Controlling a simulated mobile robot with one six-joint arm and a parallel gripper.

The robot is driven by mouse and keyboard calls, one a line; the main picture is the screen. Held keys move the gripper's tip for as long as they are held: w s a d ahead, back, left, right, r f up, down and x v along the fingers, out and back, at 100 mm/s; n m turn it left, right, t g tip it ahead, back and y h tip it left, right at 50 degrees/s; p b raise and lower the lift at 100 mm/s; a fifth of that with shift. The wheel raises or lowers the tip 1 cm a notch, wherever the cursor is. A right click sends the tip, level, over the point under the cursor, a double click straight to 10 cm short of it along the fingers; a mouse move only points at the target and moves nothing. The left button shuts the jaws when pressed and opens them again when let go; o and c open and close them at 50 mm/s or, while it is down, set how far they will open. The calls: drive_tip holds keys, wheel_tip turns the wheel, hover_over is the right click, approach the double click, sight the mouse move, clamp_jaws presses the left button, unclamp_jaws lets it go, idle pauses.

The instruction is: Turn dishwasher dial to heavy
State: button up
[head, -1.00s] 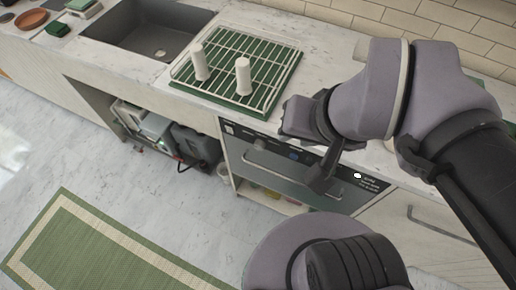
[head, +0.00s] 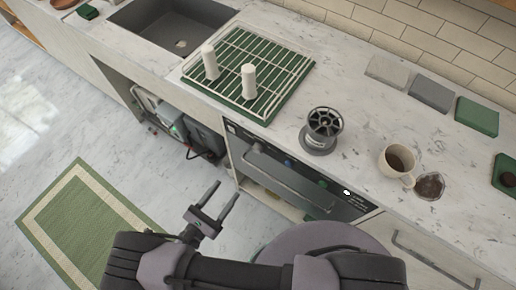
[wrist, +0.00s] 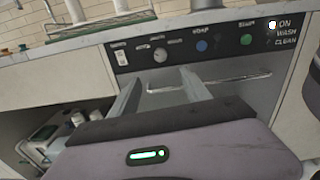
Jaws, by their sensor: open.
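The dishwasher (head: 290,180) is under the counter, with a dark control panel along its top. In the wrist view its panel (wrist: 225,45) carries a small round pale dial (wrist: 160,54) on the left with small labels around it. The label text is too small to read and I cannot tell the dial's setting for sure. My gripper (head: 229,188) is open and empty, in front of the dishwasher's left side. In the wrist view my fingers (wrist: 158,78) point at the panel, just below the dial and apart from it.
Right of the dial are a blue button (wrist: 201,46), a green button (wrist: 246,39) and a white light beside "ON". A handle bar (wrist: 215,84) crosses the door below. A dish rack (head: 285,62), a grinder-like part (head: 322,128) and a mug (head: 396,158) stand on the counter.

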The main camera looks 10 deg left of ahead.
sight(256, 151)
drive_tip(key=b+x, duration=0.1)
drive_tip(key=x, duration=1.5)
drive_tip(key=shift+w+d+r, duration=0.1)
drive_tip(key=shift+w, duration=0.05)
clamp_jaws()
